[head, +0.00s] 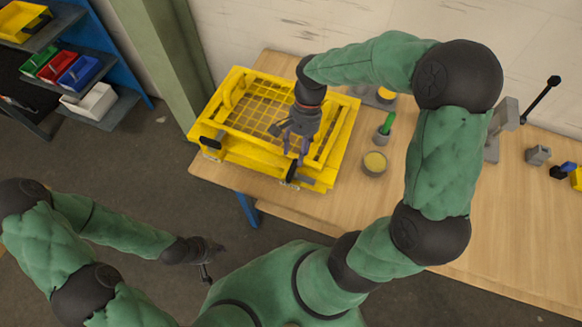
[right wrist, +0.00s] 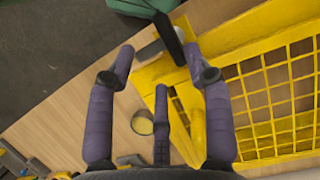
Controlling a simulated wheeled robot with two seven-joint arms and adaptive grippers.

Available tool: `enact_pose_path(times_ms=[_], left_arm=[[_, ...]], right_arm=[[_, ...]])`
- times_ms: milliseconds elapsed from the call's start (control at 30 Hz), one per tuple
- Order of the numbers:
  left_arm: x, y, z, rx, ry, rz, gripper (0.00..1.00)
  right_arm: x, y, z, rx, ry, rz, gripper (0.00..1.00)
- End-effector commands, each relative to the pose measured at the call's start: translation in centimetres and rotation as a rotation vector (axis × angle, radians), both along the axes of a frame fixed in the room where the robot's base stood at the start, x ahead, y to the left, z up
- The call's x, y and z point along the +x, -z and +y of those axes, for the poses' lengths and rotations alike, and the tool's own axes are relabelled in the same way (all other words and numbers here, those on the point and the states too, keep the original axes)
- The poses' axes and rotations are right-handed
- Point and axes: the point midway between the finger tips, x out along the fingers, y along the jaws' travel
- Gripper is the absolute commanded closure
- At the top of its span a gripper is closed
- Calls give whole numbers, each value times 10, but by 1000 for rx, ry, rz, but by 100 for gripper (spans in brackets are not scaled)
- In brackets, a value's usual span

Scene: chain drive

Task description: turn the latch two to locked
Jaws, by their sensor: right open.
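The yellow guard frame (head: 228,150) with a wire mesh lies on the table. A black latch handle (head: 291,171) sits at its front right on a grey plate; a second black handle (head: 211,143) is at its front left. No label shows which is latch two. My right gripper (head: 294,150) is open over the front right corner, close to the right-hand handle. In the right wrist view the black handle (right wrist: 168,40) appears between the tips of two spread fingers (right wrist: 160,66); contact cannot be told. My left gripper (head: 206,260) hangs low, away from the table.
On the wooden table (head: 460,220), right of the frame, stand a round tin (head: 374,164) and a green-handled tool (head: 387,125). A grey lever device (head: 497,130) and small blocks (head: 538,154) are further right. A shelf with coloured bins (head: 80,72) stands at the left.

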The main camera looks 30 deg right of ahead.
Motion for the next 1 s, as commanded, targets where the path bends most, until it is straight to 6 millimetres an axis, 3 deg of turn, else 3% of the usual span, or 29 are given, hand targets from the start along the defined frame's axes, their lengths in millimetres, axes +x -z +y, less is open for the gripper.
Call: enact_pose_path(times_ms=[200, 400, 867, 1000], left_arm=[[2, 9, 0, 1, -1, -4, 100], [1, 13, 0, 1, -1, -3, 100], [2, 14, 0, 1, -1, -3, 100], [2, 14, 0, 1, -1, -3, 100]], right_arm=[[-10, 40, 12, 1, -2, 4, 48], [-16, 63, 19, 0, -2, 2, 48], [-19, 73, 23, 0, -1, 0, 48], [-19, 73, 23, 0, -1, 0, 85]])
